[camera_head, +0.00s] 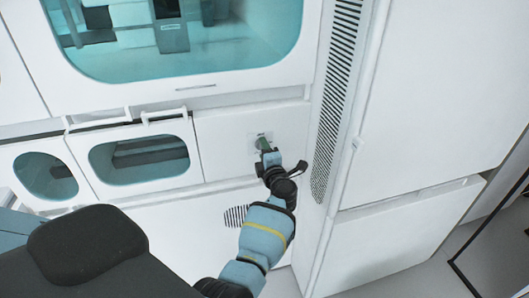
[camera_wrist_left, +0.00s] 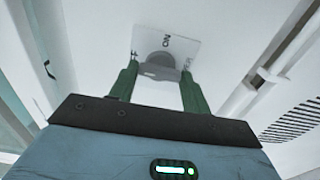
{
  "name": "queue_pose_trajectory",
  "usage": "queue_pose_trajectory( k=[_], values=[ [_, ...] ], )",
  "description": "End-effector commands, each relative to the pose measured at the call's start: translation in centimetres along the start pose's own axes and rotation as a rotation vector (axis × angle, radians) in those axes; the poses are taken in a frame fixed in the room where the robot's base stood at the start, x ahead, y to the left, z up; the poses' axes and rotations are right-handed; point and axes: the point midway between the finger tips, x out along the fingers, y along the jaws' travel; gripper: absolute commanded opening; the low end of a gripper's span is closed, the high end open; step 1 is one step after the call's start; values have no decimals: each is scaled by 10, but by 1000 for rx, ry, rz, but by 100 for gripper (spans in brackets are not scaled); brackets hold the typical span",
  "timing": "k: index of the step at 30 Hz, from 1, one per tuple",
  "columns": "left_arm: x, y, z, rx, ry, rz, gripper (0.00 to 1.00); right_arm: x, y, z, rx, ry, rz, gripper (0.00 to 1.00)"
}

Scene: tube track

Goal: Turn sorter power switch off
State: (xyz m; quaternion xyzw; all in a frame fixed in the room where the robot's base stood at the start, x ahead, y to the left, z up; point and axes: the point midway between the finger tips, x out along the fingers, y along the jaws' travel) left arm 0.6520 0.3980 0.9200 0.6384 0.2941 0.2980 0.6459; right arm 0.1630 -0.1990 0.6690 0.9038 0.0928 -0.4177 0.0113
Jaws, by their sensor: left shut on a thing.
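The sorter power switch is a round grey knob (camera_wrist_left: 158,64) on a pale square plate (camera_wrist_left: 184,46) marked "ON", with another label partly hidden by a finger. In the head view the plate (camera_head: 254,136) sits on the white panel right of the small windows. My left gripper (camera_head: 264,147) reaches the plate from below and covers most of the knob. In the left wrist view its two green fingers (camera_wrist_left: 159,78) are shut on the knob, one on each side. My right gripper is not in view.
The white cabinet has a large window (camera_head: 190,72) above and two small windowed doors (camera_head: 140,158) with handles on the left. A vented column (camera_head: 337,95) and a tall white cabinet (camera_head: 440,110) stand on the right. Grey floor (camera_head: 420,270) shows at lower right.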

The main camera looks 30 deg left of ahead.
Motion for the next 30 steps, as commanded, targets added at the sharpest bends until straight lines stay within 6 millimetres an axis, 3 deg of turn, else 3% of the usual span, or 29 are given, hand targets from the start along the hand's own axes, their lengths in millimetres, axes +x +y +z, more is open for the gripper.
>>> queue_pose_trajectory(
  k=[9,10,15,30],
  values=[
    [-1,-1,1,-6,-1,-4,25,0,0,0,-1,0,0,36],
    [-1,-1,1,-6,-1,-4,50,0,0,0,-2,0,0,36],
    [0,-1,0,-5,-1,-3,70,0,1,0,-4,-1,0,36],
    [-2,0,1,-4,-1,-1,70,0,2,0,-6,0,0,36]
  ],
)
